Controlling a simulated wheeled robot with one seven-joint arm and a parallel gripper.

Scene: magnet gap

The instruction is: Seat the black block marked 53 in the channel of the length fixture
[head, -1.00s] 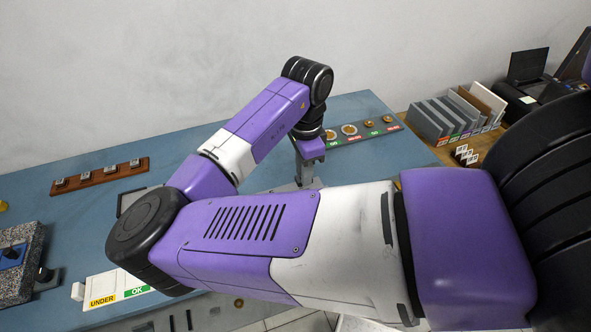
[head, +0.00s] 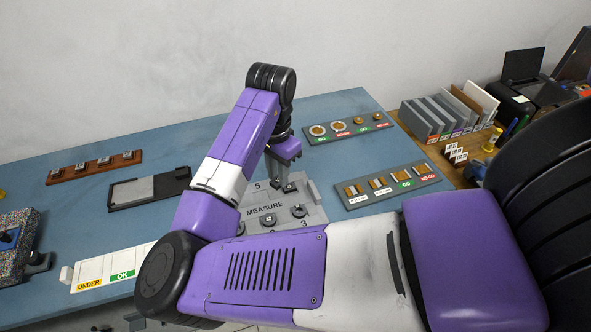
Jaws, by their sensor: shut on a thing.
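My gripper (head: 281,187) points down over the far part of a grey board marked MEASURE (head: 312,213). A small dark block (head: 290,187) shows at its fingertips, and the gripper is shut on it. No marking on that block is readable, so I cannot tell whether it is 53. Another dark piece (head: 298,211) sits on the board nearer to me. A white strip labelled UNDER and OK (head: 105,272) lies at the left front, partly hidden by my arm. No channel is visible there, and I cannot tell whether it belongs to the length fixture.
A black-framed tray with a grey plate (head: 135,193) and a brown rack of small blocks (head: 94,167) lie to the left. Two grey gauge boards, one far (head: 316,132) and one near (head: 355,201), lie to the right. A granite block (head: 25,262) stands at the left edge.

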